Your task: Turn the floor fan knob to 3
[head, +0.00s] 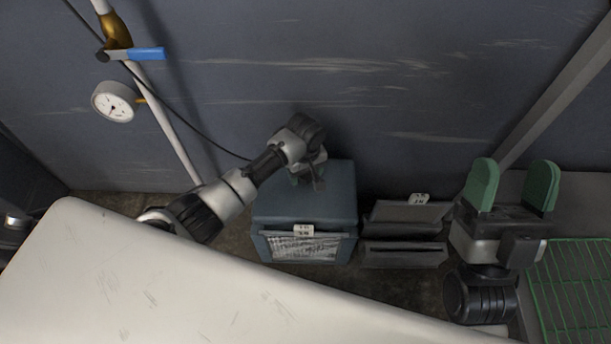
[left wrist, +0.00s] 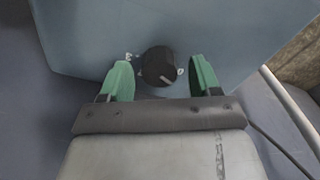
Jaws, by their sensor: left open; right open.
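The floor fan (head: 305,205) is a blue-grey box on the floor with a grille on its front. Its top (left wrist: 95,35) fills much of the left wrist view. The round black knob (left wrist: 158,66) stands on that top with small pale marks around it; its setting is not legible. My left gripper (left wrist: 162,74) is open, its green fingers on either side of the knob with gaps. In the head view the left gripper (head: 312,174) is over the back of the fan and hides the knob. My right gripper (head: 511,188) is open and empty at the right.
Dark grey bins (head: 405,232) with a label stand right of the fan. A green wire rack (head: 578,285) is at the far right. A wall pipe with a blue-handled valve (head: 140,54) and a gauge (head: 114,102) is at the upper left. My pale base fills the lower left.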

